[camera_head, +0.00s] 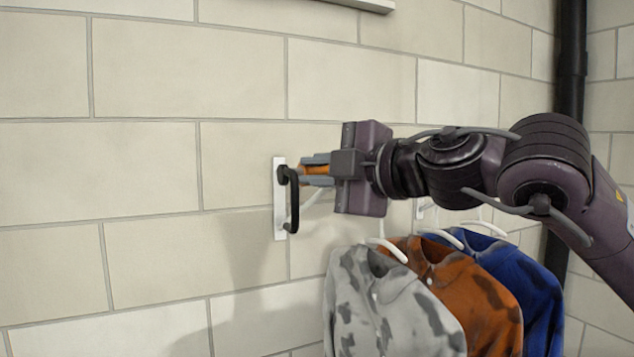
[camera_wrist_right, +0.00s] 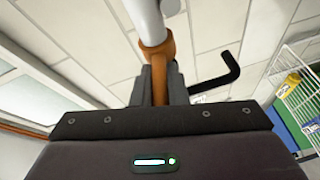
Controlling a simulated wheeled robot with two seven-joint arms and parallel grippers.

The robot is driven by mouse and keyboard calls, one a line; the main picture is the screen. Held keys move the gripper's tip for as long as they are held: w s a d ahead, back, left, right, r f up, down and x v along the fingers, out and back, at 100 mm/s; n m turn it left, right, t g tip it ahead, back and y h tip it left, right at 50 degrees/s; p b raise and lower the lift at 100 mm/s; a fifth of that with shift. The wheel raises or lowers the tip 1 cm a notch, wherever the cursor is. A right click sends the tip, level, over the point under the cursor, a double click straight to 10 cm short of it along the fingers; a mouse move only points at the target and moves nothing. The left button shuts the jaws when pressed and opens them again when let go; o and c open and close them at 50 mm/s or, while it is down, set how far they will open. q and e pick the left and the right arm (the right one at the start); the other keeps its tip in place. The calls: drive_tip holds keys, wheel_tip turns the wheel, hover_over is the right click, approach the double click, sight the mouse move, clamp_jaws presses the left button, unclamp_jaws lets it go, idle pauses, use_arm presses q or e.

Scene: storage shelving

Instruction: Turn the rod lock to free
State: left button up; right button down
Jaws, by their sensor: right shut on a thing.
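The rod lock shows as an orange collar and lever (camera_wrist_right: 160,48) around a white rod (camera_wrist_right: 146,18) in the right wrist view. In the head view only a bit of its orange part (camera_head: 316,170) shows between my fingers. My right gripper (camera_head: 311,172) reaches in from the right, close to the wall. It is shut on the orange lever, and its fingers (camera_wrist_right: 160,88) lie on both sides of it in the wrist view. In the head view the rod is mostly hidden behind the gripper. My left gripper is not in view.
A black hook-shaped bar (camera_head: 294,208) stands out from a white wall plate (camera_head: 279,222) just left of my right fingertips. Grey (camera_head: 385,315), orange (camera_head: 455,290) and blue (camera_head: 525,295) shirts hang below my right arm. The wall to the left is bare.

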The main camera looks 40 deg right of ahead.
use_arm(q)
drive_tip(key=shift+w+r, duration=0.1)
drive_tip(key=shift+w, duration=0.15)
use_arm(e)
drive_tip(key=c, duration=1.4)
unclamp_jaws()
drive_tip(key=shift+c, duration=0.2)
